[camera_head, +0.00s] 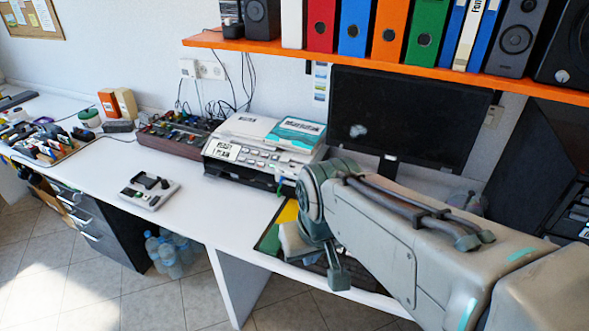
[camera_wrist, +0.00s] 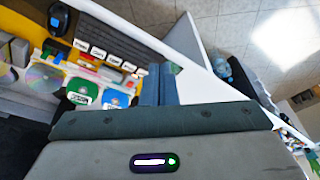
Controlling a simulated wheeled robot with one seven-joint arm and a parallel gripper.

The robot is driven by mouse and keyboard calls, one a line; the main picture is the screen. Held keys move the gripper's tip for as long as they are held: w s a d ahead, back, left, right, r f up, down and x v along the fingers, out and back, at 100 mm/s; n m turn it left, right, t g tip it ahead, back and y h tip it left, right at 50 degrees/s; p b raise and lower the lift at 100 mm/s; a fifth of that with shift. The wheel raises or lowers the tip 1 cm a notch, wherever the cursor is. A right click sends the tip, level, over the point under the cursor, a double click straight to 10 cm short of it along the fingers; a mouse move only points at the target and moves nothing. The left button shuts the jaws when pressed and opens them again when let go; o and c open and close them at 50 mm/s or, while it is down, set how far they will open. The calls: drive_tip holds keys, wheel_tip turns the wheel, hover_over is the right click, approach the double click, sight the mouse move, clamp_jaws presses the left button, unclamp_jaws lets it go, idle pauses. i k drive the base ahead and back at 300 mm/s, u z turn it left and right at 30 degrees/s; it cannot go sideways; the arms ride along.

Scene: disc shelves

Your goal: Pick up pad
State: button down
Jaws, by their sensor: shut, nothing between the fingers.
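No object is clearly recognisable as the pad. A light grey device with black parts on top (camera_head: 148,190) lies on the white desk (camera_head: 225,215), left of the printer; I cannot tell whether it is the pad. My gripper (camera_head: 338,276) is at the desk's front edge, right of that device and well apart from it. In the wrist view my gripper's fingers (camera_wrist: 159,84) are together, with nothing held. My arm hides part of the desk and what lies beneath it.
A printer (camera_head: 266,143) stands behind my gripper. A monitor (camera_head: 402,116) is under an orange shelf (camera_head: 400,67) with binders. A yellow surface with discs (camera_wrist: 100,90) and a black mouse (camera_wrist: 59,17) lie near the gripper. The desk front between device and arm is clear.

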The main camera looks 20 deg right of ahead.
sight(271, 245)
drive_tip(key=u, duration=1.4)
drive_tip(key=i, duration=0.85)
drive_tip(key=z, duration=1.6)
